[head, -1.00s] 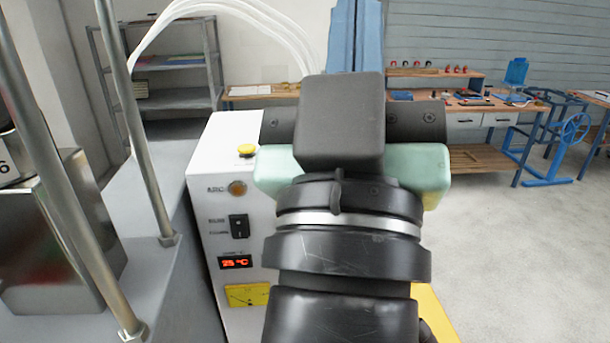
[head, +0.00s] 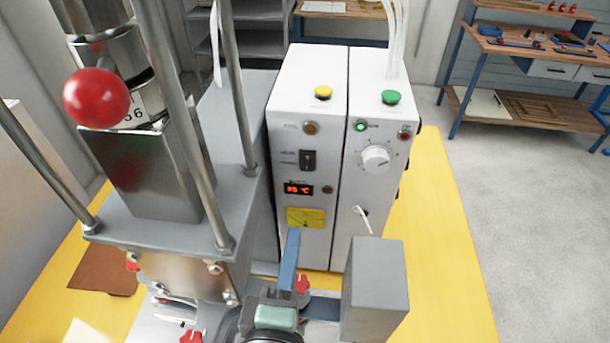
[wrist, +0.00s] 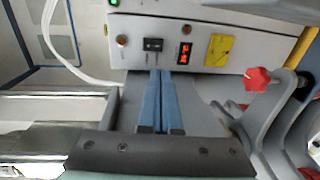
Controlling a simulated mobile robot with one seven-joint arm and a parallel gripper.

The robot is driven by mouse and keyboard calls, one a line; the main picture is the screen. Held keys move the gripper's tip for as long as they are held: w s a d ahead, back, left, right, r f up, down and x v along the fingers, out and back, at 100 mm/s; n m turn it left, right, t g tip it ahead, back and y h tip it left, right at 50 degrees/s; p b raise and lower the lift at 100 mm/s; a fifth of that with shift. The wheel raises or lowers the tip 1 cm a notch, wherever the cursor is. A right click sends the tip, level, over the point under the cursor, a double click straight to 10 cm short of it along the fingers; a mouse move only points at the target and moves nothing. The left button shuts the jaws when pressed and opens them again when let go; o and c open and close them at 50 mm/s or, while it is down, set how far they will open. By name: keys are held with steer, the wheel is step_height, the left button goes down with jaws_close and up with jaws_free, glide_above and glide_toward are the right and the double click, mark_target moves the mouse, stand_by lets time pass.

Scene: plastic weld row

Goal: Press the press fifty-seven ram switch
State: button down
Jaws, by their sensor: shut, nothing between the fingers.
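My gripper (head: 292,235) is shut and empty, its blue fingers pressed together. In the head view it is low in front of the left white control box (head: 300,100). In the wrist view my gripper (wrist: 160,73) points at that box's front, just below a black rocker switch (wrist: 153,44). The same rocker switch (head: 308,160) sits above a red display (head: 299,190) and a yellow label (head: 305,217). Its lettering is too small to read. A press (head: 150,170) at the left carries a plate ending in "56" (head: 138,113). I see no readable "57".
The right white box (head: 375,120) has a green button (head: 390,97) and a dial (head: 376,156); a yellow button (head: 323,92) tops the left one. The press has steel posts and a red ball knob (head: 97,96). Red star knobs (wrist: 257,78) stand close to the gripper's right.

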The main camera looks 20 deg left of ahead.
steer(key=p, duration=0.4)
glide_toward(307, 170)
steer(key=x, duration=0.5)
steer(key=shift+r, duration=0.15)
steer(key=shift+x, duration=0.9)
